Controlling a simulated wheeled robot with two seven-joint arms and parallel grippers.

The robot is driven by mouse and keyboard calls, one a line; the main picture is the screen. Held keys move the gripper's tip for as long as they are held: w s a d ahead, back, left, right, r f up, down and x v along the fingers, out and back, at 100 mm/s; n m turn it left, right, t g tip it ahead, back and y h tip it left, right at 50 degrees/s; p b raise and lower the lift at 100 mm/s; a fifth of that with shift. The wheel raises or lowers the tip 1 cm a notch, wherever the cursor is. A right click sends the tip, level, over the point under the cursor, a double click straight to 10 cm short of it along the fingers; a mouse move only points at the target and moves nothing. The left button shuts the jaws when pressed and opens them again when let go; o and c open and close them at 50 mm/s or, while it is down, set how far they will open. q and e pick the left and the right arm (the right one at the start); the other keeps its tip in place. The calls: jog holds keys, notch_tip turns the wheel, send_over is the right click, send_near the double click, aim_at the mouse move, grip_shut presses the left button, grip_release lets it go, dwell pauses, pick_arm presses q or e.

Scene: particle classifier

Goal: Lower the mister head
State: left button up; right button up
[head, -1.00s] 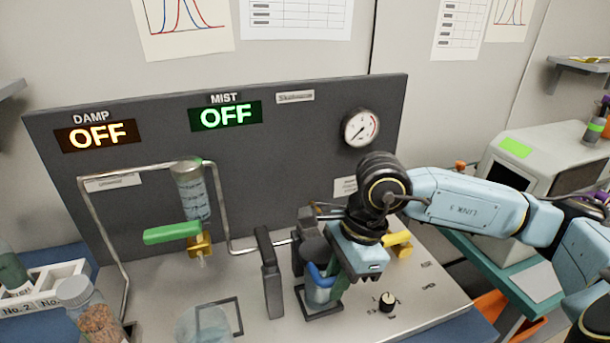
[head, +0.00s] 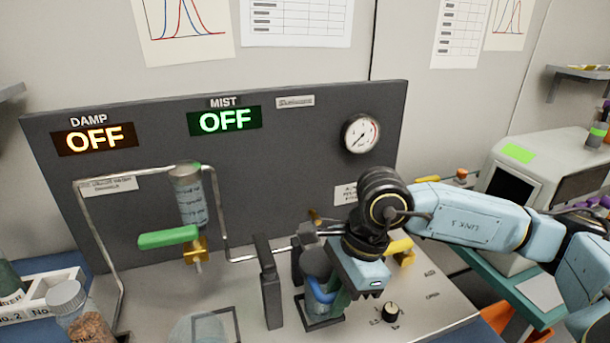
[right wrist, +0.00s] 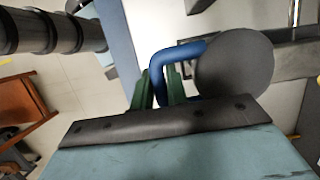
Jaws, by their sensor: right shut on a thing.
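The mister head is a dark round-topped cylinder (head: 317,262) with a blue loop handle (head: 319,291), standing at a dark square frame on the machine's deck. In the right wrist view its round dark top (right wrist: 235,72) and blue handle (right wrist: 178,56) show close up. My right gripper (head: 338,298) comes down over it from the right. Its green fingers (right wrist: 160,88) are shut on the blue handle. The gripper body hides part of the head, and I cannot tell how high its lower end sits. My left gripper is not in view.
A dark upright post (head: 268,283) stands just left of the head. A green lever (head: 168,238) sits farther left. The MIST display (head: 225,121) and DAMP display (head: 95,138) read OFF.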

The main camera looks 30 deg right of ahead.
jog(key=shift+s+f+b, duration=0.15)
jog(key=shift+f+b, duration=0.3)
jog(key=shift+d+f, duration=0.1)
jog(key=shift+f, duration=0.1)
jog(key=o, duration=0.7)
jog(key=shift+r, duration=0.15)
jog(key=shift+p+v, duration=0.3)
jog(key=shift+v, duration=0.7)
jog(key=shift+r, duration=0.45)
jog(key=shift+p+v, duration=1.15)
jog(key=shift+v, duration=1)
